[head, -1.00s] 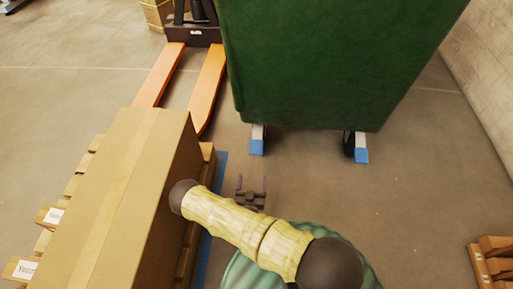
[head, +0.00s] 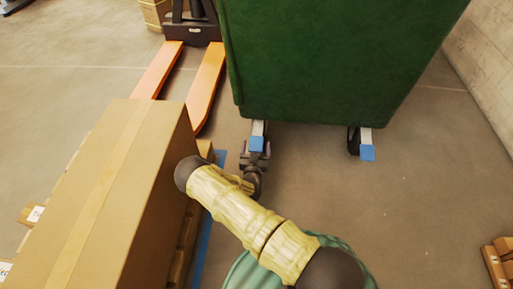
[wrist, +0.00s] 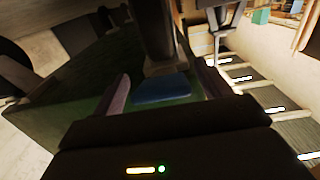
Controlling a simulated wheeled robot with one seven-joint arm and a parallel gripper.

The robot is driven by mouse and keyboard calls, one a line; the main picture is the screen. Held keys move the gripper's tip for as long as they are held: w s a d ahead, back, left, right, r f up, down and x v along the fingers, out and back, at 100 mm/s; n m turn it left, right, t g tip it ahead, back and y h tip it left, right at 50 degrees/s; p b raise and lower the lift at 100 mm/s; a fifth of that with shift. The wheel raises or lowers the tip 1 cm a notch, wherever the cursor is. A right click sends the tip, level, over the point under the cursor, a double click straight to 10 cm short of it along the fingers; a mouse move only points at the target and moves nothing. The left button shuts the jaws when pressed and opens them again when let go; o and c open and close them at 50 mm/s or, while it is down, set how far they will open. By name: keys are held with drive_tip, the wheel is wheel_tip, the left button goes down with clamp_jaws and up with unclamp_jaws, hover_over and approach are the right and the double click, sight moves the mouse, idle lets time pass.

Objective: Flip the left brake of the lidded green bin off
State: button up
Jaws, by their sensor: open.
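The green bin (head: 330,60) stands at the top middle of the head view; its top and any lid are out of frame. Its left brake is a blue pedal (head: 257,144) below the bin's lower left corner. The right brake is a like blue pedal (head: 367,152). My gripper (head: 256,150) is at the left pedal, low over the floor. In the wrist view my gripper (wrist: 168,90) is open, and the blue pedal (wrist: 161,88) lies between its two fingers. I cannot tell whether the fingers touch it. A dark wheel (wrist: 152,30) shows beyond the pedal.
A large cardboard box (head: 115,190) on a wooden pallet stands close to the left of my arm. The orange forks (head: 207,85) of a pallet truck lie behind it. Floor (head: 410,220) to the right is clear, up to a wooden pallet (head: 499,262) at the edge.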

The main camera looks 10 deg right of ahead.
drive_tip(key=shift+b+x, duration=0.3)
drive_tip(key=shift+x, duration=0.75)
drive_tip(key=c, duration=1.4)
